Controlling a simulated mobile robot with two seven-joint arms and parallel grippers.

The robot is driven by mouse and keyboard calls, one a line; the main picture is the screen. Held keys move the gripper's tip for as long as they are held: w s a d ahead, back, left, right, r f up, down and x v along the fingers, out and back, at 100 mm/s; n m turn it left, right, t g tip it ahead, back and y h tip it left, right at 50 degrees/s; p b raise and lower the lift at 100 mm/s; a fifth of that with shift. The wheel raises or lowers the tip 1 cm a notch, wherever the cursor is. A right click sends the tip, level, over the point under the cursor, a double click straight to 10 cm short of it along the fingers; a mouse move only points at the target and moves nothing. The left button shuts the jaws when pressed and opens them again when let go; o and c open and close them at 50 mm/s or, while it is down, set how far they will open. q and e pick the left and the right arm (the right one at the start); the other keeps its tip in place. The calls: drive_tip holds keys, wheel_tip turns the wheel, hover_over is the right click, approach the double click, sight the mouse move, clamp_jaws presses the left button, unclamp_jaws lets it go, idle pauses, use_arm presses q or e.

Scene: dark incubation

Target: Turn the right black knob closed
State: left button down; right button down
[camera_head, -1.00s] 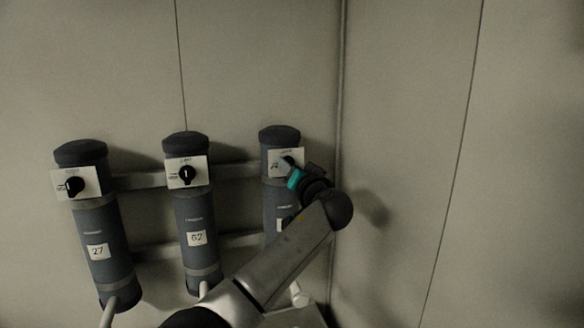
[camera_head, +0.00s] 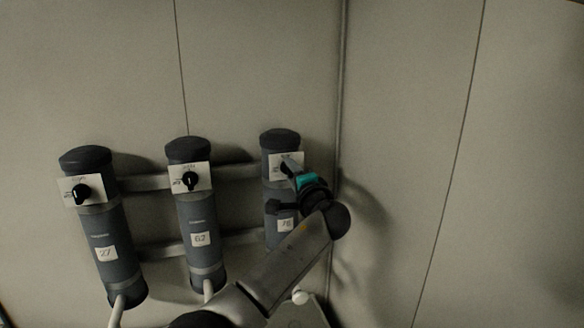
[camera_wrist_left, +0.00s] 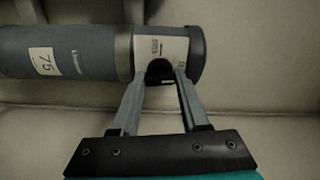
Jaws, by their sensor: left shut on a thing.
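The right black knob (camera_wrist_left: 160,70) sits on a white label plate (camera_wrist_left: 172,45) near the dark cap of the right grey cylinder (camera_wrist_left: 85,52). My left gripper (camera_wrist_left: 162,78) has its two fingers on either side of this knob and is shut on it. In the head view the left gripper (camera_head: 290,170) reaches up to the plate (camera_head: 275,163) of the right cylinder (camera_head: 276,190), and the gripper hides most of the knob there. My right gripper is not in view.
A middle cylinder (camera_head: 197,215) with a black knob (camera_head: 190,181) and a left cylinder (camera_head: 103,225) with a black knob (camera_head: 82,194) stand to the left. Horizontal rails (camera_head: 146,182) run behind them. The wall to the right is bare.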

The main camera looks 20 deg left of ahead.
use_arm(q)
drive_tip(key=shift+m+p, duration=0.35)
drive_tip(key=shift+m, duration=0.35)
drive_tip(key=shift+c, duration=2)
unclamp_jaws()
drive_tip(key=b+v, duration=0.2)
drive_tip(key=v, duration=1.3)
drive_tip(key=shift+b, duration=0.4)
drive_tip(key=shift+d, duration=0.1)
